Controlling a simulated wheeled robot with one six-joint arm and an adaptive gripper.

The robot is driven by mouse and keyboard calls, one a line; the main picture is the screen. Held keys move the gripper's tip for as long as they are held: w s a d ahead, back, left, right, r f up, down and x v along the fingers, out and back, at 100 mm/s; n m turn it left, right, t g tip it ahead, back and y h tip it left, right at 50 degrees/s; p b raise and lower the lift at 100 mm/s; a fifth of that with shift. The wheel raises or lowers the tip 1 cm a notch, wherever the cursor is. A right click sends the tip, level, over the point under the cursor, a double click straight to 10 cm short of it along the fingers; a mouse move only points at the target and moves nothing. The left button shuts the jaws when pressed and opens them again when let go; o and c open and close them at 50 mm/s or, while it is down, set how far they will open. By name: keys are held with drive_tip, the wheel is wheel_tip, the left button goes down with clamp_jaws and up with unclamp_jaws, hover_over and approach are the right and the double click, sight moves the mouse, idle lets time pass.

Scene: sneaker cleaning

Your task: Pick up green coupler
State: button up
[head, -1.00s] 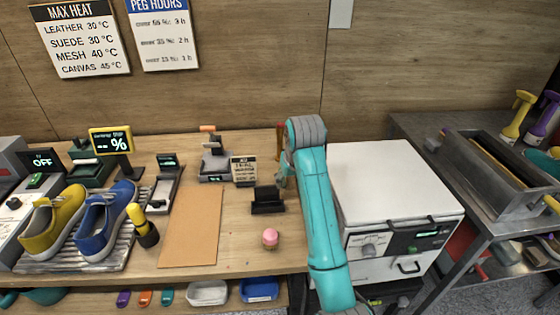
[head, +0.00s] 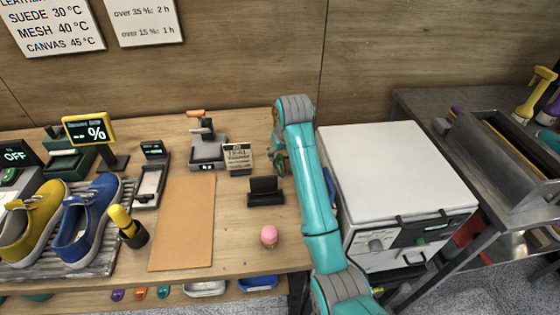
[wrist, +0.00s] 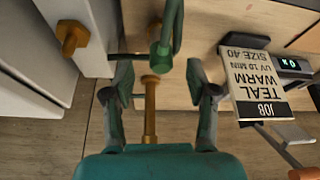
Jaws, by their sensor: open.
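In the wrist view a green coupler (wrist: 161,56) sits near the top middle, with a green loop rising from it. A brass stem (wrist: 150,110) runs just below it, and a dark line reaches left from it. My gripper (wrist: 160,93) is open, its two dark green fingers on either side of the stem. The coupler lies a little beyond the fingertips, between their lines, and nothing is gripped. In the head view my teal arm hides most of this spot. A small green shape (head: 281,162) shows beside the arm, but I cannot tell whether it is coupler or gripper.
A job card (wrist: 262,85) stands close to the right finger. A white box (head: 395,170) is right of my arm, with a brass fitting (wrist: 70,38) on its side. A black stand (head: 265,190) and a pink object (head: 269,235) are on the bench.

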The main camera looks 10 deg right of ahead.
sight(281, 157)
drive_tip(key=shift+x, duration=2.55)
clamp_jaws()
